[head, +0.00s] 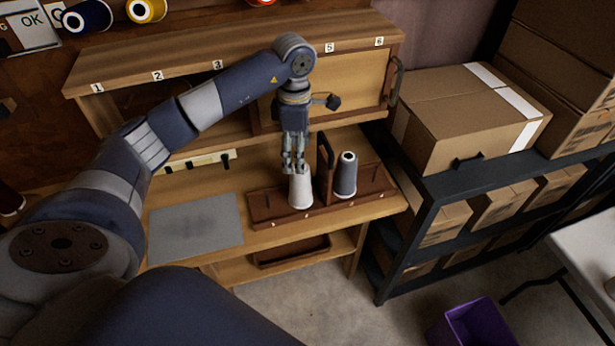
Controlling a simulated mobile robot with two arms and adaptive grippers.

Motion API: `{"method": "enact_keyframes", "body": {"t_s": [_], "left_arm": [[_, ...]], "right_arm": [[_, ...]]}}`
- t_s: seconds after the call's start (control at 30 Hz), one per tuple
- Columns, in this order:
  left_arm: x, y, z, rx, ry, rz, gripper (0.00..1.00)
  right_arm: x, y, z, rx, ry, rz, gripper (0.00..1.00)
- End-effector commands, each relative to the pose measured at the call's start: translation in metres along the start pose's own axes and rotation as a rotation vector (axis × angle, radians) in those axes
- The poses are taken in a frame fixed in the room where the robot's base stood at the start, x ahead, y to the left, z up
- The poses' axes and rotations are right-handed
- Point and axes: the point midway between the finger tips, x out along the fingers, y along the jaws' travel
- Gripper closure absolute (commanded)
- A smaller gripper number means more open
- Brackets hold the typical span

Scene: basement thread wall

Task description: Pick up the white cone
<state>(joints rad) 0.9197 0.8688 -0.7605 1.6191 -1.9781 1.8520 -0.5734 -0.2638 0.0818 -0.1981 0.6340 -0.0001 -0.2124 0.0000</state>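The white cone (301,191) stands upright on a dark wooden rack (265,208) on the workbench. My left gripper (293,166) points down from above, with its fingertips at the top of the white cone. The fingers hide part of the cone's tip, and I cannot tell whether they are open around it or closed on it. A dark grey cone (345,177) stands on the same rack to the right, past a dark upright divider (325,163). My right gripper is not in view.
A numbered shelf (190,66) with a sliding wooden door (345,82) is behind my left arm. A grey mat (195,228) lies left of the rack. Cardboard boxes (455,115) fill a dark metal shelf on the right. A purple bin (474,325) stands on the floor.

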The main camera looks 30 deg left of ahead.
Motion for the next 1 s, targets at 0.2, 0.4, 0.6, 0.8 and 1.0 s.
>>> {"method": "enact_keyframes", "body": {"t_s": [0.2,0.4,0.6,0.8,1.0], "left_arm": [[0.034,-0.002,0.001,0.0,0.0,-0.005,0.33],[0.048,-0.003,0.004,0.002,-0.002,-0.005,0.33],[0.075,-0.008,0.013,0.0,-0.001,-0.007,0.33],[0.094,-0.007,0.013,0.001,-0.003,-0.001,0.33],[0.095,-0.006,0.013,0.001,-0.003,0.0,0.33]], "right_arm": [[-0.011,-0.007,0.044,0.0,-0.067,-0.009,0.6],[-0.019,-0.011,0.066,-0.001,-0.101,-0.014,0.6],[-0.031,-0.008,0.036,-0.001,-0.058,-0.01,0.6],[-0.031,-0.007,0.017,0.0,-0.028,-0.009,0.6],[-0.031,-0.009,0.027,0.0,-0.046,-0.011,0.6]]}}
